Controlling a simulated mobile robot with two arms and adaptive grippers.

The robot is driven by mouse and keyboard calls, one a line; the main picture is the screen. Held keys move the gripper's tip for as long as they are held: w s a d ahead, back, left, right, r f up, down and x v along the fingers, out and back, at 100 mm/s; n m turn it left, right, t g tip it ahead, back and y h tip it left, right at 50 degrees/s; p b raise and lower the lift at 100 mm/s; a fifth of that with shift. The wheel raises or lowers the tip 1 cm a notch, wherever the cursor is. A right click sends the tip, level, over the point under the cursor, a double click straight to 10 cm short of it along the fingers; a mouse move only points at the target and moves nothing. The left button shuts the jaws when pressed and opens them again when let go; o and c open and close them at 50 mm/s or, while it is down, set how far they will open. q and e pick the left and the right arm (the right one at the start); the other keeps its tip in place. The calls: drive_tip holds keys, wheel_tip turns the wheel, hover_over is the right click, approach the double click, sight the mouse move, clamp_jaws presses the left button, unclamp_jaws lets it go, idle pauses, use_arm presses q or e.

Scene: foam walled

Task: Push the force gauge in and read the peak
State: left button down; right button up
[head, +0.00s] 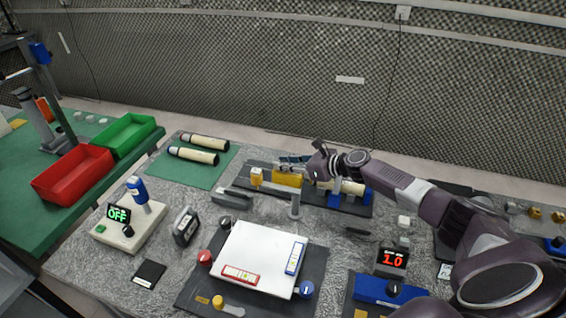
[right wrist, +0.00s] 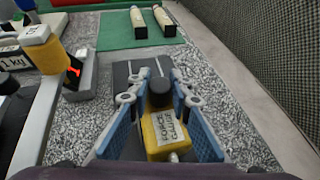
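The force gauge (head: 287,179) is a yellow block on a dark base plate at the back middle of the bench. In the right wrist view the gauge (right wrist: 164,135) carries a "FORCE GAUGE" label and has a black round knob (right wrist: 160,93) at its far end. My right gripper (head: 294,159) is just above and behind the gauge in the head view. In the right wrist view the blue-padded fingers of the right gripper (right wrist: 161,78) stand apart, one on each side of the gauge and knob. Contact with them cannot be told. My left gripper is not in view.
A pale cylinder (head: 345,187) rests in a blue cradle to the right. A green mat (head: 188,175) with two cylinders lies at the back left. A display (head: 392,259) reads 1.0.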

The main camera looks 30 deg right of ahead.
drive_tip(key=o, duration=0.4)
drive_tip(key=shift+v, duration=6.05)
drive_tip(key=shift+r, duration=0.1)
